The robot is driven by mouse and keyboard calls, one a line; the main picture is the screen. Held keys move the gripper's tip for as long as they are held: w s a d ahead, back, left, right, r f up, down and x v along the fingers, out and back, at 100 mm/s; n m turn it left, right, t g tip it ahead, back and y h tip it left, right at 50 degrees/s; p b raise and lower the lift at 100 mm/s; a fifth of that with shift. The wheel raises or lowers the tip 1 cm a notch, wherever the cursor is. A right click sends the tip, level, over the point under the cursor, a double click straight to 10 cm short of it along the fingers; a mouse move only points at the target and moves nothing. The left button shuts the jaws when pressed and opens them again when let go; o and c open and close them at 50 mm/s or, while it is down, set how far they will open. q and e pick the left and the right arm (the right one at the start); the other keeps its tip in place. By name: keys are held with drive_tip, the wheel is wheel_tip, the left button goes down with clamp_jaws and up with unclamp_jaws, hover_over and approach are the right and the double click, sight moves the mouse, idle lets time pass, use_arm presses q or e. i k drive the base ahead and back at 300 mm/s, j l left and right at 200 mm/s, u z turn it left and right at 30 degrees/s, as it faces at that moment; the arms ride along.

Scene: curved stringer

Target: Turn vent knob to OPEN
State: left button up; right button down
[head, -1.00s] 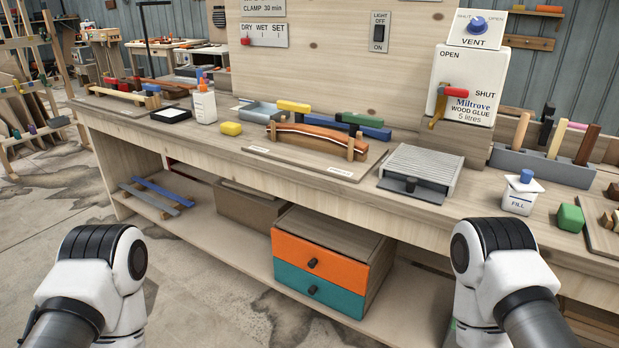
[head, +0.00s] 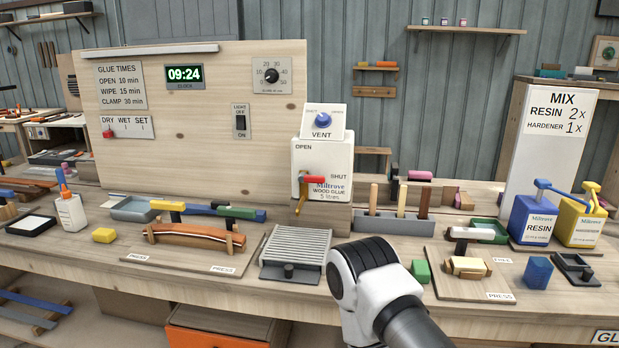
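The vent knob (head: 322,120) is a blue dial on a white plate marked VENT (head: 322,134), on top of the white wood glue container (head: 321,160). Small labels stand at the plate's upper left and upper right, too small to read surely now; which way the knob points is unclear. Below it, a red-handled tap (head: 312,180) sits between the words OPEN and SHUT. One white arm of mine reaches up at the lower middle, in front of the bench and below the container. Neither gripper shows.
A grey ribbed press (head: 297,246) lies in front of the container. A rack of upright tools (head: 395,222) stands to its right, and a green block (head: 421,271) sits near my arm. Resin (head: 533,218) and hardener (head: 582,218) jugs stand at the right.

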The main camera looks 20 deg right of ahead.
sight(323, 120)
drive_tip(key=i, duration=0.3)
drive_tip(key=i+z, duration=0.2)
drive_tip(key=z, duration=0.2)
drive_tip(key=i+z, duration=0.25)
drive_tip(key=z, duration=0.15)
drive_tip(key=i+j+z, duration=0.15)
drive_tip(key=z, duration=0.25)
drive_tip(key=i+j+z, duration=0.15)
drive_tip(key=z, duration=0.25)
drive_tip(key=i+j, duration=0.05)
drive_tip(key=i, duration=0.05)
